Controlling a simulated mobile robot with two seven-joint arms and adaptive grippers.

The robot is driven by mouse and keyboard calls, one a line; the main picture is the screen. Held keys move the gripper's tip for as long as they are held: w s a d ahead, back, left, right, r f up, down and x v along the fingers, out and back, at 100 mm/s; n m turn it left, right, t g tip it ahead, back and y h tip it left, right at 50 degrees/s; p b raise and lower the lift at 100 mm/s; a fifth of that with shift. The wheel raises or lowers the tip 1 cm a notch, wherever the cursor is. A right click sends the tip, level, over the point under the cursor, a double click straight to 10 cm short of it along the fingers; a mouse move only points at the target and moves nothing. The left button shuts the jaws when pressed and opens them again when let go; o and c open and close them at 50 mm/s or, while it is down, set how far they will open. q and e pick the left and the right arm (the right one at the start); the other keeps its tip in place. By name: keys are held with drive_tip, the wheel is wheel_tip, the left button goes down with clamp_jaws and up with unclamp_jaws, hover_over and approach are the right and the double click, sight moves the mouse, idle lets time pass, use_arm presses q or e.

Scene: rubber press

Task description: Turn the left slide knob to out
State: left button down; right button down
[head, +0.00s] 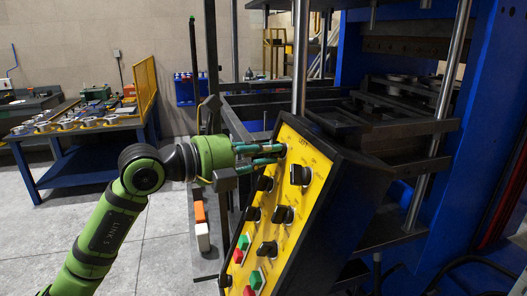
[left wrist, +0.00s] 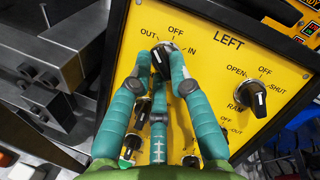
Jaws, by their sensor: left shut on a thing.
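The left slide knob (left wrist: 160,60) is a black rotary knob at the top left of the yellow LEFT panel (left wrist: 215,72). OUT, OFF and IN are printed around it. My left gripper (left wrist: 162,62) has teal fingers closed around the knob, two of them at its left and right sides. The fingers cover much of the knob, so its exact pointing is hard to tell. In the head view my left gripper (head: 277,153) reaches the upper left of the tilted panel (head: 312,160), and its fingers hide the knob. My right gripper is not in view.
The RAM knob (left wrist: 250,99) is right of the held knob. Several black knobs and red and green buttons (head: 257,279) lie lower on the panel. The blue press frame (head: 480,60) stands right. A blue workbench (head: 75,140) stands left, with open floor in front.

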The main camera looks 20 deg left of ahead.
use_arm(q)
drive_tip(key=shift+a+r, duration=0.15)
drive_tip(key=shift+r, duration=0.25)
drive_tip(key=c, duration=1.2)
unclamp_jaws()
drive_tip(key=shift+c, duration=0.2)
drive_tip(key=shift+o, duration=0.3)
drive_tip(key=shift+w+f, duration=0.1)
drive_tip(key=shift+f, duration=0.1)
drive_tip(key=v, duration=1.2)
drive_tip(key=shift+f, duration=0.1)
